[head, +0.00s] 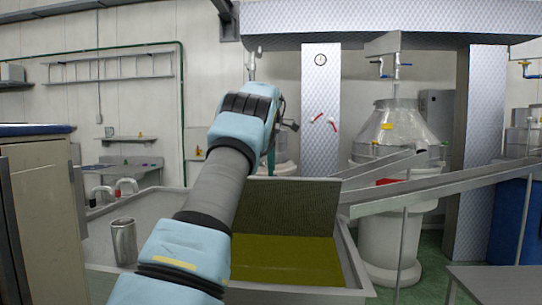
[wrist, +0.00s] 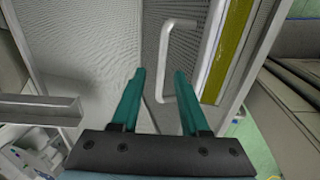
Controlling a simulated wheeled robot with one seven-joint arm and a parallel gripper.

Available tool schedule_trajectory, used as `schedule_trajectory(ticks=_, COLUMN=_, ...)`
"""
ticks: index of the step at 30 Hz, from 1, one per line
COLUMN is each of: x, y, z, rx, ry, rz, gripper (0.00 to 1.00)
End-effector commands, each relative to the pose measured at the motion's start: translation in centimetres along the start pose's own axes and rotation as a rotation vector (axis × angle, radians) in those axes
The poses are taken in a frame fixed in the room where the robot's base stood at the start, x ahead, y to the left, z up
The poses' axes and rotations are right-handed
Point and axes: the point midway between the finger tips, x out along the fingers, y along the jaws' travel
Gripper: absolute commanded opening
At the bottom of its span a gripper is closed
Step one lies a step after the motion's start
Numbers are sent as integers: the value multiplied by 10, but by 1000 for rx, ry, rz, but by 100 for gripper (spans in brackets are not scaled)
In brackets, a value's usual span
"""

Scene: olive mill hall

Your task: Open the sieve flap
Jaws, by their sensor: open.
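The sieve flap (head: 290,207) is a dark mesh panel standing steeply up from a metal trough (head: 358,270), with olive-green liquid (head: 285,260) showing in front of it. I cannot tell whether either finger touches the handle. In the head view my arm hides most of the gripper and the handle.
A metal can (head: 123,242) stands at the trough's left side. A sloping metal chute (head: 430,190) runs in from the right, near a large white vessel (head: 385,240). A cabinet (head: 40,215) stands at the left and a low grey table (head: 500,285) at the lower right.

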Motion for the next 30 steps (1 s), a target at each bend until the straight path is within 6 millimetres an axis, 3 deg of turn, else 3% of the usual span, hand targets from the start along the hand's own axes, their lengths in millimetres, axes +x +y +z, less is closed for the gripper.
schedule_trajectory(ticks=5, x=-43, y=1, z=-1, rx=0, ry=1, rz=3, gripper=45)
schedule_trajectory(ticks=12, x=-62, y=1, z=0, rx=0, ry=0, rz=1, gripper=45)
schedule_trajectory(ticks=25, x=-68, y=0, z=0, rx=0, ry=0, rz=-2, gripper=45)
schedule_trajectory(ticks=30, x=-65, y=0, z=0, rx=12, ry=-2, rz=2, gripper=27)
